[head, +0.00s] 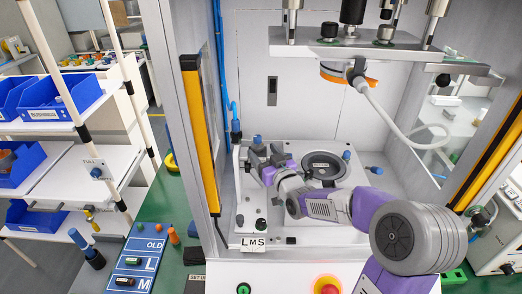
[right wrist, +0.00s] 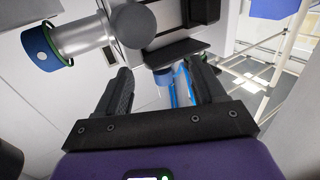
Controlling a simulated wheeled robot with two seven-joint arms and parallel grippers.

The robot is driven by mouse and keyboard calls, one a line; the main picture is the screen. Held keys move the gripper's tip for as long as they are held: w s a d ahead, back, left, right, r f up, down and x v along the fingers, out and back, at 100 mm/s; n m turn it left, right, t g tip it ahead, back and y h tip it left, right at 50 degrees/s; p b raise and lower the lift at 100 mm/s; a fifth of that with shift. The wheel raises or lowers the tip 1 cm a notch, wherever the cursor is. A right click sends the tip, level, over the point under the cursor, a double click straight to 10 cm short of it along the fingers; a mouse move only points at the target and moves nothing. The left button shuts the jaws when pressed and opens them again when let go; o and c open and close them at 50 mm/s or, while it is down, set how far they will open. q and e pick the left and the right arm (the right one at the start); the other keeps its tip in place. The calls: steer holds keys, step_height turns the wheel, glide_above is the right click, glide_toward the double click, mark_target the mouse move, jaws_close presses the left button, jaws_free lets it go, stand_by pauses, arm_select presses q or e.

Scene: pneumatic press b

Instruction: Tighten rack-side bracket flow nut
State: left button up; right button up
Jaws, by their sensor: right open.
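My right gripper (head: 256,162) reaches in from the right over the press bed, to the upright rack-side bracket (head: 240,185) at the left. A small blue nut (head: 257,139) shows just behind the fingertips. In the right wrist view, the gripper (right wrist: 165,82) is open, with a black finger on each side. A silver cylinder with a blue ring (right wrist: 40,47) lies to the upper left, outside the fingers. My left gripper is not in view.
A round black die (head: 324,167) sits on the bed behind my right arm, with blue knobs (head: 347,155) beside it. A yellow light curtain (head: 200,130) stands at the left door post. Press tooling and a hose (head: 395,125) hang above. Blue bins (head: 60,92) fill the rack.

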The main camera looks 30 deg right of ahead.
mark_target(258, 146)
steer(key=shift+w+d, duration=0.1)
steer(key=shift+w, duration=1.05)
steer(key=c, duration=1.1)
steer(key=shift+o, duration=0.2)
steer(key=m+h+b, duration=0.1)
steer(key=h+b, duration=0.1)
steer(key=b, duration=0.1)
steer(key=shift+a, duration=0.2)
steer(key=shift+a+r+m+h+b, duration=0.1)
steer(key=shift+m+h+b, duration=0.35)
steer(key=shift+m+h, duration=0.15)
steer(key=shift+m+g+h, duration=0.4)
steer(key=shift+g+h, duration=0.1)
steer(key=shift+h, duration=0.2)
